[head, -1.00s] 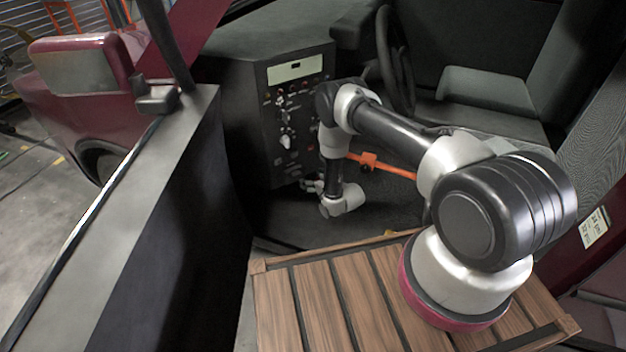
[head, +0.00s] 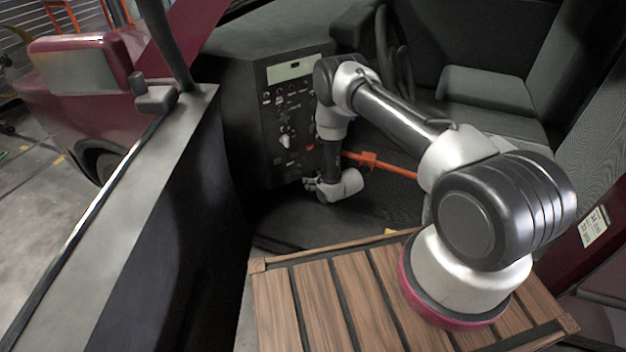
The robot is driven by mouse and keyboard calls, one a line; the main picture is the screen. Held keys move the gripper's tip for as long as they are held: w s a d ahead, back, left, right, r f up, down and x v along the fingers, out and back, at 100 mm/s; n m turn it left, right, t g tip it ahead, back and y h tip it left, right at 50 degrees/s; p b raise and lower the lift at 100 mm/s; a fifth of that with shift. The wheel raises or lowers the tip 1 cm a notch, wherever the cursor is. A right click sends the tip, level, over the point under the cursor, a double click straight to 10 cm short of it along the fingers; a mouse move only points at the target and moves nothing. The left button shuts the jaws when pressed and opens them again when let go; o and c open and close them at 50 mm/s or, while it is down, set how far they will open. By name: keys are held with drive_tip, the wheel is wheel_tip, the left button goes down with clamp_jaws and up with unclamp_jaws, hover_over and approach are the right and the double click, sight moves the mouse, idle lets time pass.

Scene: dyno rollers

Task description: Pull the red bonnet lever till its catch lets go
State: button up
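My gripper (head: 312,184) is low in the footwell, just right of the lower edge of the black dash panel (head: 285,118). It is small and partly dark against the panel, so I cannot tell whether its fingers are open or hold anything. I cannot make out the red bonnet lever for certain; it may be hidden by my wrist and gripper. Small reddish marks show on the panel, too small to name.
An orange-red bar (head: 390,169) runs behind my wrist across the footwell. The steering wheel (head: 400,60) and a dark seat (head: 485,100) are beyond. The open door (head: 130,200) stands at left. A slatted wooden platform (head: 300,305) lies in front.

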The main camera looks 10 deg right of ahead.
drive_tip(key=shift+s+d+r+g+h, duration=0.2)
drive_tip(key=shift+s+g+h, duration=0.3)
drive_tip(key=shift+g, duration=0.5)
drive_tip(key=shift+s, duration=0.1)
drive_tip(key=o, duration=1.5)
drive_tip(key=v, duration=1.2)
drive_tip(key=shift+d, duration=0.15)
